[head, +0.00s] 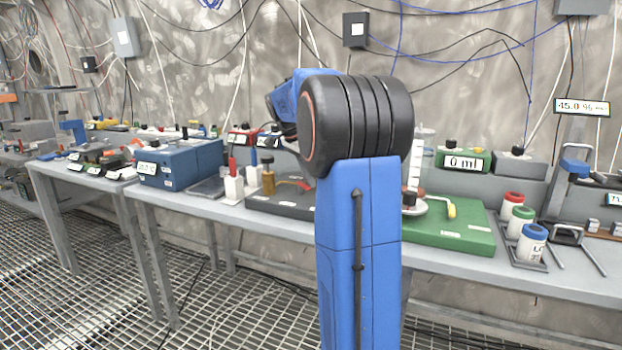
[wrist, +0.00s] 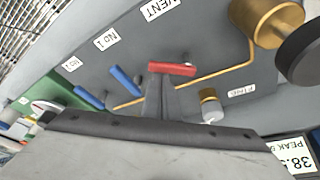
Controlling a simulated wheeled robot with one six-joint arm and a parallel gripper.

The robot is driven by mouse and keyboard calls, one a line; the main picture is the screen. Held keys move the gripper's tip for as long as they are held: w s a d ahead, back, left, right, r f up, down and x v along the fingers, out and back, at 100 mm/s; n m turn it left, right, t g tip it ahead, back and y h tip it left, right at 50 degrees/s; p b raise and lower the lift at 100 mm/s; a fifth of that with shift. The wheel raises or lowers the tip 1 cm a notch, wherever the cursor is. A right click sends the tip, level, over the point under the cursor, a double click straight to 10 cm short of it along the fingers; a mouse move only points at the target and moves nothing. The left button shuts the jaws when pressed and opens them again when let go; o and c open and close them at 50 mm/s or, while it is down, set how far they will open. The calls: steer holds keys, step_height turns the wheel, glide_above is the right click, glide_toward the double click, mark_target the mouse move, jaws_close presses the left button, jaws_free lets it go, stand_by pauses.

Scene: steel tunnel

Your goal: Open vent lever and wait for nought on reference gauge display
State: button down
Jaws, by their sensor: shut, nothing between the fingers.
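The red vent lever (wrist: 172,69) is on a grey panel (wrist: 200,50) in the wrist view, near an upside-down VENT label (wrist: 164,9). My gripper (wrist: 161,76) is shut and empty, its fingertips right at the lever; I cannot tell whether they touch it. A display (wrist: 294,156) at the lower right reads about 38 with PEAK below, upside down and cut off; I cannot tell whether it is the reference gauge's. In the head view a red lever (head: 296,183) shows on a dark panel (head: 275,203); my arm hides my gripper.
Blue levers (wrist: 125,80) sit left of the red one. A brass fitting (wrist: 268,20) with a black knob (wrist: 302,52) stands at the upper right. On the bench are a blue box (head: 180,164), a green base (head: 460,233) and several capped bottles (head: 532,243).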

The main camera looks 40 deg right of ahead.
steer(key=m, duration=0.2)
steer(key=a+m+g, duration=0.1)
steer(key=shift+w+a+m, duration=0.1)
steer(key=shift+a+m, duration=0.1)
steer(key=shift+m, duration=0.2)
steer(key=m, duration=0.2)
steer(key=a+m+g+y, duration=0.1)
steer(key=m, duration=0.1)
steer(key=shift+w+a, duration=0.2)
steer(key=shift+w, duration=0.15)
steer(key=shift+w+a, duration=0.2)
steer(key=shift+a, duration=0.05)
steer(key=shift+w+a, duration=0.15)
steer(key=shift+s+d, duration=0.3)
steer(key=shift+s, duration=0.25)
steer(key=s, duration=0.1)
steer(key=s+d, duration=0.1)
steer(key=shift+s+r, duration=0.3)
steer(key=shift+r, duration=0.05)
steer(key=d+v, duration=0.1)
steer(key=v, duration=0.8)
steer(key=shift+w+r, duration=0.15)
steer(key=shift+w, duration=0.15)
